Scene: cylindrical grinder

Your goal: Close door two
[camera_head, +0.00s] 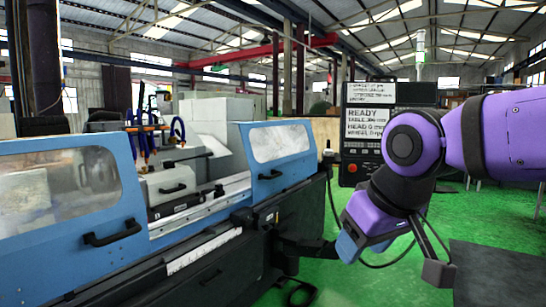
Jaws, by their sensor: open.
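The grinder's front has two blue sliding doors with windows: the left door (62,205) and the right door (274,160). No label shows which is door two. A wide gap between them exposes the grinder's inside. The left door has a black handle (112,234) near its right edge. The right door has a black handle (270,174) low on its front. My gripper (292,246) is at the end of my purple arm, low in front of the machine's right end, below and apart from the right handle. It looks open and empty; its fingertips are dark against the base.
The control panel (371,132), with a screen reading READY and a red button, stands right of the machine, partly behind my arm. Inside the gap are a grey bed (205,206) and blue hoses (178,130). Green floor (345,287) is clear in front at right.

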